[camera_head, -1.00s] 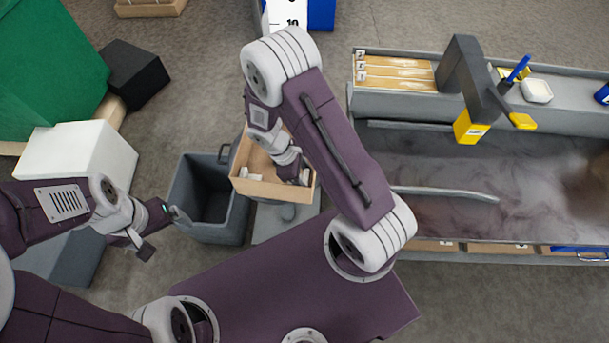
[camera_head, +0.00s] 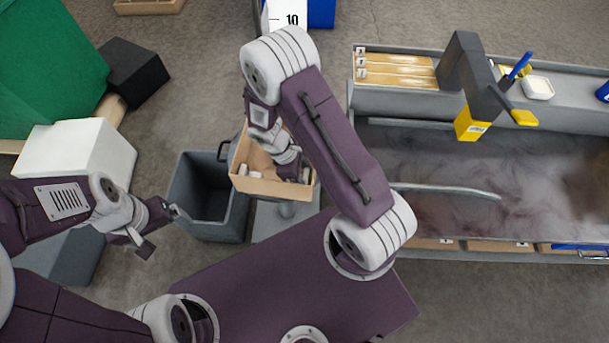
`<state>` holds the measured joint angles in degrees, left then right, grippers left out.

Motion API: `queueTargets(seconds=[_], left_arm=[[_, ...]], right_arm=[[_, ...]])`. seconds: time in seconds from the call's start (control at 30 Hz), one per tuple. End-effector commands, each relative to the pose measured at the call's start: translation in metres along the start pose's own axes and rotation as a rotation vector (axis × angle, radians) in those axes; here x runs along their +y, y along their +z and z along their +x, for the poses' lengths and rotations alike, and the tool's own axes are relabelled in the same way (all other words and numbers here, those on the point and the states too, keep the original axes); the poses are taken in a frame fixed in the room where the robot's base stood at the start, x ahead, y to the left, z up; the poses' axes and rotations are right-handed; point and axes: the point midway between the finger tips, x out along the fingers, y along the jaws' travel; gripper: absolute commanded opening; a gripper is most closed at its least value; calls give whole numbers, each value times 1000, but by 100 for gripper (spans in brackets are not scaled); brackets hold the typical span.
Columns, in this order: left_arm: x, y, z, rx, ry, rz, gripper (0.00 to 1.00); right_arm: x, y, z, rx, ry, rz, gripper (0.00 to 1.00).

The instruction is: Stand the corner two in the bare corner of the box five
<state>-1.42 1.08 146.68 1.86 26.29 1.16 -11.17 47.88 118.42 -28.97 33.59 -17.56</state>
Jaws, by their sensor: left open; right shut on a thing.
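The open brown box (camera_head: 272,188), which I take for the box five, stands at the middle of the head view. Small white pieces (camera_head: 248,171) show inside at its left front side; I cannot tell their numbers. My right gripper (camera_head: 292,168) reaches down into the box at its right side. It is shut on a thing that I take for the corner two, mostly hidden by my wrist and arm. The box's far right part is also hidden. My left gripper (camera_head: 160,229) is open and empty, left of the box, near the grey bin.
An open grey bin (camera_head: 207,232) stands just left of the box. A white block (camera_head: 75,155) and a black block (camera_head: 135,72) are at the left. A long grey bench (camera_head: 560,225) with a yellow-tipped post (camera_head: 470,123) fills the right.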

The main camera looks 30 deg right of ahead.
Motion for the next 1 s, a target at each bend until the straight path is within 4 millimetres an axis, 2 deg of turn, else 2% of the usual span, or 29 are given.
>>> queueTargets(seconds=[0.03,0.1,0.13,0.37,0.43,0.73,0.87,1.0], left_arm=[[0,0,0,0,0,0,91],[0,0,0,0,0,0,91],[0,0,0,0,0,0,91],[0,0,0,0,0,0,91],[0,0,-3,0,0,0,91],[0,-2,-21,0,0,0,91],[0,-2,-24,0,0,0,91],[0,-2,-24,0,0,0,91]], right_arm=[[0,0,0,0,0,0,56],[0,0,0,0,0,0,75],[0,0,0,0,0,0,79],[0,0,-1,0,0,0,79],[0,0,-7,1,1,0,79],[1,0,-71,3,3,1,79],[0,0,-87,2,1,0,79],[0,0,-91,0,0,-1,79]])
